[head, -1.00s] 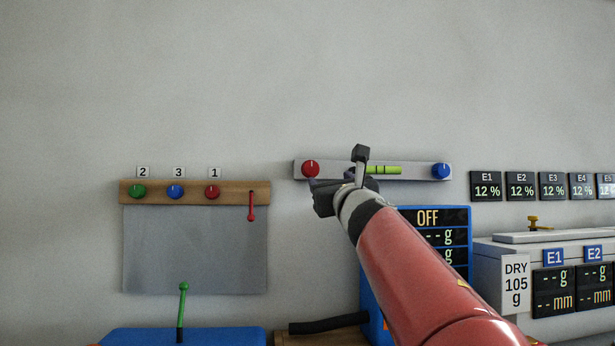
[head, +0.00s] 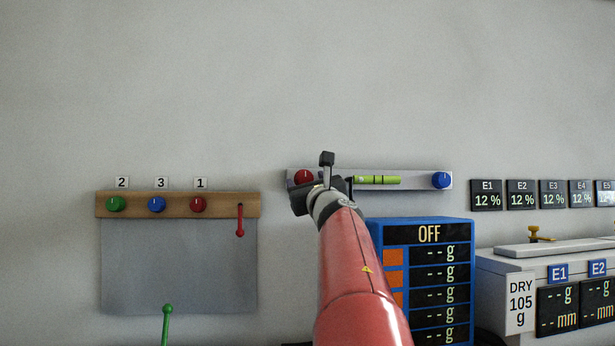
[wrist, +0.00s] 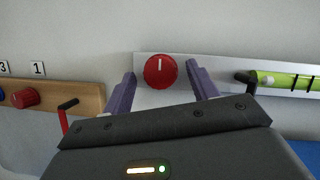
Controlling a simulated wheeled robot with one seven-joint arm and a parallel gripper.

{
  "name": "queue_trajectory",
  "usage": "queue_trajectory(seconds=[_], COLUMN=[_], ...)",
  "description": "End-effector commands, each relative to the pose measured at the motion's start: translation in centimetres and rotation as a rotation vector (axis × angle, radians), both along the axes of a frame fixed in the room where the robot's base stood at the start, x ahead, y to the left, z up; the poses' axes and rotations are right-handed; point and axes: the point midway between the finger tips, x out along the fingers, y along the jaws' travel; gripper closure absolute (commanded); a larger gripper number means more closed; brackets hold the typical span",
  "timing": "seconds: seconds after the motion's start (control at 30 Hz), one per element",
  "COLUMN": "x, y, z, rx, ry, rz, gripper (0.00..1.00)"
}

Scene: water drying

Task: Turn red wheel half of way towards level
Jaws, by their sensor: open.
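The red wheel (head: 303,177) sits at the left end of a grey metal bar on the wall. In the wrist view the red wheel (wrist: 160,71) has a white mark pointing up. My gripper (wrist: 161,85) is open, with one purple finger on each side of the wheel and a gap on both sides. In the head view my gripper (head: 318,190) covers the bar just right of and below the wheel. The yellow-green spirit level (head: 378,180) is on the bar right of the wheel; its bubble shows near its left end in the wrist view (wrist: 267,80).
A blue wheel (head: 440,180) is at the bar's right end. A wooden rail (head: 178,212) with green, blue and red knobs and a red lever (head: 240,220) is at left. A blue OFF panel (head: 430,280) stands below the bar. The wall above is clear.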

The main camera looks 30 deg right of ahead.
Motion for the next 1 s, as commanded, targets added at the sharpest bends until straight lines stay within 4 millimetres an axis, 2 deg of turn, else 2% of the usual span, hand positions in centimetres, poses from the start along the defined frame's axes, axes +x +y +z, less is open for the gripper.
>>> queue_trajectory(seconds=[0.23, 0.6, 1.0], x=[0.08, 0.06, 0.08], y=[-0.05, -0.04, 0.05], z=[-0.02, -0.02, -0.17], rx=[0.0, 0.0, 0.084], ry=[0.0, 0.0, -0.024], rz=[0.0, 0.0, 0.0], gripper=[0.41, 0.86, 0.86])
